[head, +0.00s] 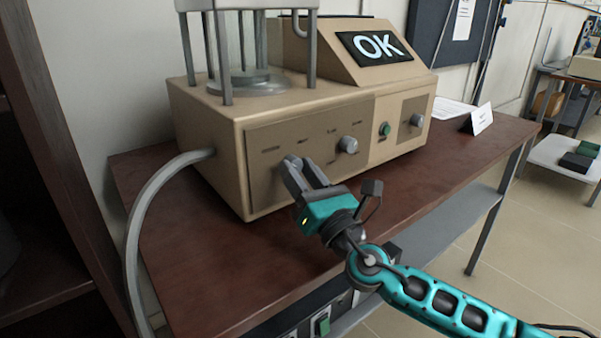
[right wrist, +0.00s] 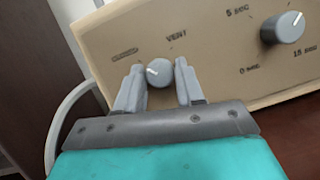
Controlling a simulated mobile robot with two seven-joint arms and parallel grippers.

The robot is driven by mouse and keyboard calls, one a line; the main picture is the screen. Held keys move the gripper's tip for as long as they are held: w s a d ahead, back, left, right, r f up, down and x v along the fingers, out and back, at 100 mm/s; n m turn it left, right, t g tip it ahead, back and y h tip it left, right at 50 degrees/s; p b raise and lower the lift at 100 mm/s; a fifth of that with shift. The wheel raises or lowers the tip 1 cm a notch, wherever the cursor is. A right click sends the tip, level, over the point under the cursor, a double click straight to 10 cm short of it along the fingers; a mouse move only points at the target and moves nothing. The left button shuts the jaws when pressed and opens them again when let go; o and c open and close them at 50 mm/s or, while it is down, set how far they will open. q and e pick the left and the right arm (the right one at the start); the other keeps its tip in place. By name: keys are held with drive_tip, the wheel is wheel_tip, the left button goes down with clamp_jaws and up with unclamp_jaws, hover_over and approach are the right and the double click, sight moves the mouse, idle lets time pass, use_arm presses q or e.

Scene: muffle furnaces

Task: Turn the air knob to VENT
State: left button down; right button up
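The air knob (right wrist: 159,72) is a small round grey knob with a white pointer mark on the beige machine's front panel. Its mark points left, toward a blurred label left of the VENT label (right wrist: 176,36). My right gripper (right wrist: 160,68) has one finger on each side of the knob, very close to it. I cannot tell whether the fingers touch it. In the head view, my right gripper (head: 302,163) is at the panel and its fingers hide the knob. My left gripper is not in view.
A larger timer knob (right wrist: 283,27) is to the right, also in the head view (head: 348,145). Further right are a green button (head: 385,129) and another knob (head: 416,120). The screen (head: 375,46) reads OK. A grey hose (head: 150,205) leaves the machine's left side. The brown table (head: 225,265) is clear in front.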

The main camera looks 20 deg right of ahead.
drive_tip(key=c, duration=0.6)
